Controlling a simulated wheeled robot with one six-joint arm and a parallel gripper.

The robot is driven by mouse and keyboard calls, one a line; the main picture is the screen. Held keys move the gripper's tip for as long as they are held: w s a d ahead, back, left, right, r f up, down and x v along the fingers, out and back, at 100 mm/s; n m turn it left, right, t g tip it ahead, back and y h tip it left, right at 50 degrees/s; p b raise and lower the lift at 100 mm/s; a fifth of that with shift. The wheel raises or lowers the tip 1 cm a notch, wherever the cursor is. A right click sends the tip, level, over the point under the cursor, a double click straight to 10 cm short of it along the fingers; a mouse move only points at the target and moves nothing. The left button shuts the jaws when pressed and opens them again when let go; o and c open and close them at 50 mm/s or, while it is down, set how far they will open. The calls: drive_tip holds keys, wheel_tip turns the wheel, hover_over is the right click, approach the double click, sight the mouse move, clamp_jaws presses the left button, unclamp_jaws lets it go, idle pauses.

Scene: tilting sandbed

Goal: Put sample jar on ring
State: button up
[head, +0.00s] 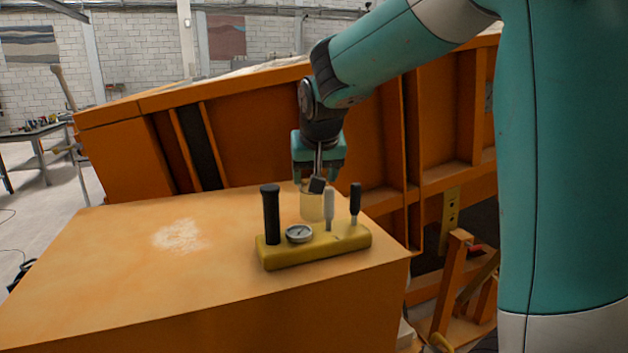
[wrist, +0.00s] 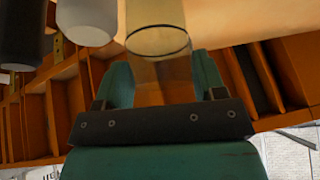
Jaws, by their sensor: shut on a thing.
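The sample jar (head: 311,206) is a pale, see-through cylinder just behind the yellow block on the orange table top. It hangs upright below my gripper (head: 318,183), which is shut on it. In the wrist view the clear jar (wrist: 158,38) runs out from between the fingers of my gripper (wrist: 160,100). I cannot tell whether its base touches the table, as the block partly hides it. No ring stands out clearly; a rough whitish patch (head: 180,236) lies on the table top to the left.
The yellow block (head: 318,248) carries a black handle (head: 270,214), a round gauge (head: 299,233), a grey handle (head: 329,209) and a smaller dark handle (head: 355,203), close to the jar. The orange sandbed frame (head: 270,150) rises behind. The table's left side is clear.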

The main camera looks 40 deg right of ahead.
sight(311, 205)
drive_tip(key=shift+f, duration=1.15)
drive_tip(key=shift+f, duration=0.15)
drive_tip(key=o, duration=1.2)
drive_tip(key=shift+c, duration=0.2)
